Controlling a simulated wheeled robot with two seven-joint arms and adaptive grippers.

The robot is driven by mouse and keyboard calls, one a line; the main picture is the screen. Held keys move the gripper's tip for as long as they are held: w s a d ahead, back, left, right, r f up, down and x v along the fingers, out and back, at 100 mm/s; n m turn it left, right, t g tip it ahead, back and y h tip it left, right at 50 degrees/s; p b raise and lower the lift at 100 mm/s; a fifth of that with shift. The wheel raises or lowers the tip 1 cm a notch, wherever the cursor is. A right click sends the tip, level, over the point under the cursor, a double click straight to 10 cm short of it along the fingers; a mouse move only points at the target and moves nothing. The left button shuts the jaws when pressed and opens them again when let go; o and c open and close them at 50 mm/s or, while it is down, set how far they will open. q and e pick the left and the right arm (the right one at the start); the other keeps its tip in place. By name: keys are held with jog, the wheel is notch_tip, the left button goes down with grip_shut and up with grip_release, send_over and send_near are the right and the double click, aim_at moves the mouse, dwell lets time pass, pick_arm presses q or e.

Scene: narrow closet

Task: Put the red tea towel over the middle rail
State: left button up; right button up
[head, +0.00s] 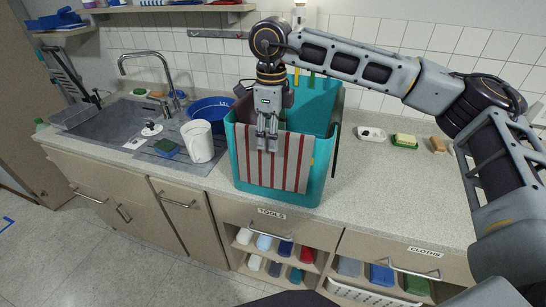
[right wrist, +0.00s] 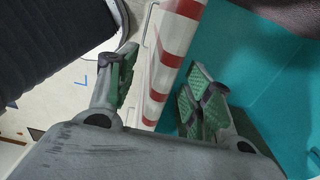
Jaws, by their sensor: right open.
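The red-and-white striped tea towel (head: 275,160) hangs down the front of a teal bin (head: 245,196) on the counter. My right gripper (head: 267,142) points down at the towel's top edge, at the bin's front rim. In the right wrist view the gripper (right wrist: 160,78) is open, with the towel (right wrist: 172,45) running between its fingers. One finger is over the bin's teal inside (right wrist: 260,75), the other outside. I cannot tell whether either finger touches the cloth. No middle rail can be clearly picked out. My left gripper is out of view.
A white jug (head: 199,143) and blue bowl (head: 211,107) stand left of the bin, near the sink (head: 110,125). A dark cloth (head: 243,106) is at the bin's left side. The front right counter is clear.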

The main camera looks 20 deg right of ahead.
aim_at(273, 159)
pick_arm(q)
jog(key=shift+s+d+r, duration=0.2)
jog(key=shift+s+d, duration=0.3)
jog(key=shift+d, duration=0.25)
pick_arm(e)
jog(key=f, duration=0.3)
jog(key=shift+d+f, duration=0.2)
jog(key=shift+f, duration=0.05)
